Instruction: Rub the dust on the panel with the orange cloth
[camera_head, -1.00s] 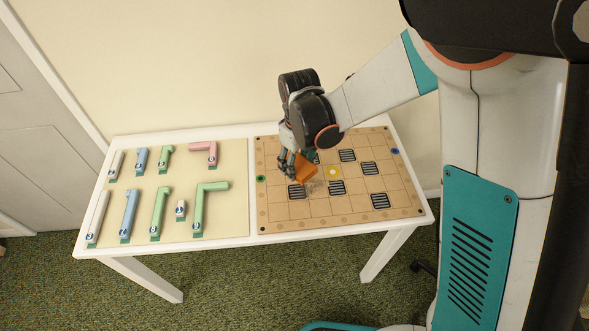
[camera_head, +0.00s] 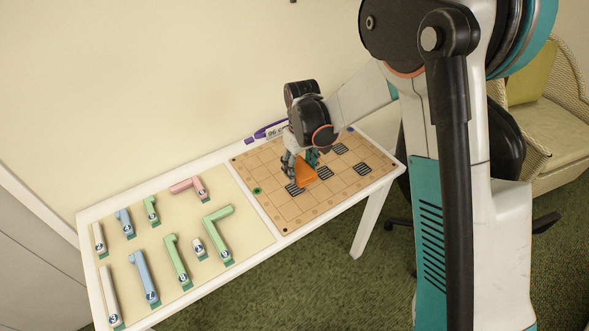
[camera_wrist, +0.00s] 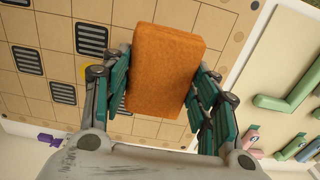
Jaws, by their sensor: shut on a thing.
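The panel (camera_head: 262,167) is a tan gridded board with dark slatted squares, lying on the right part of the white table. My gripper (camera_head: 303,161) is over its middle, shut on the orange cloth (camera_head: 306,178), a thick block-like pad. The wrist view shows the cloth (camera_wrist: 165,70) between the green-padded fingers (camera_wrist: 162,100), with the panel (camera_wrist: 45,25) behind it. The cloth is low at the panel, between two slatted squares; I cannot tell if it touches. No dust is clearly visible now; the cloth may cover it.
A cream board (camera_head: 158,238) with several numbered coloured pieces, such as a green L-shape (camera_head: 219,222), lies left of the panel. A purple marker (camera_head: 266,131) lies at the table's back edge by the wall. A wicker chair (camera_head: 555,110) stands at the right.

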